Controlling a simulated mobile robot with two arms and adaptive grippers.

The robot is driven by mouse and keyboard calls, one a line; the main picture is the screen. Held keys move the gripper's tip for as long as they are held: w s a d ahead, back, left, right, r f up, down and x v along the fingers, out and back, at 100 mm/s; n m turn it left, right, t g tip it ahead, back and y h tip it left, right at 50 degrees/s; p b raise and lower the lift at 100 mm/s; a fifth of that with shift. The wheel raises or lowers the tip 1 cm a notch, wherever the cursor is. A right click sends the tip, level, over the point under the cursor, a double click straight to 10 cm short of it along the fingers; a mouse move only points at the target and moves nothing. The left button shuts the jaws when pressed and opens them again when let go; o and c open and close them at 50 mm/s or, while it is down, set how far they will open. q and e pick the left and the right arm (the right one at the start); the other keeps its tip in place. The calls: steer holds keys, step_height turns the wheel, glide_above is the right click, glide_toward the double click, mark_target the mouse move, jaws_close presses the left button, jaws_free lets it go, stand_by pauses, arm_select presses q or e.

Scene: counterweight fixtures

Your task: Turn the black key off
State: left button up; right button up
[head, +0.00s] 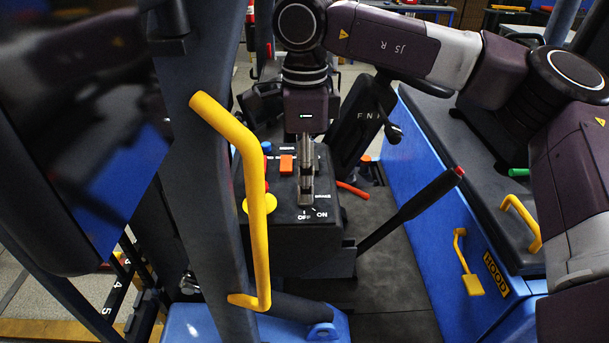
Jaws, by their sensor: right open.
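A dark control box (335,230) stands in the middle of the head view, with white "OFF" and "ON" marks on its top near the front edge. My right gripper (306,203) points down at the panel just behind these marks. Its fingers look close together in this view, but it is open. The black key cannot be told apart from the dark fingers and panel there; the gripper covers that spot. Whether the fingers touch the key cannot be seen. My left gripper is not in view.
An orange switch (286,164) and a yellow button (270,203) sit left of the gripper. A black lever (415,208) with red tip rises at right, before the blue hood (425,230).

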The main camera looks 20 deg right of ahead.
step_height(320, 180, up, 12)
stand_by(0.6)
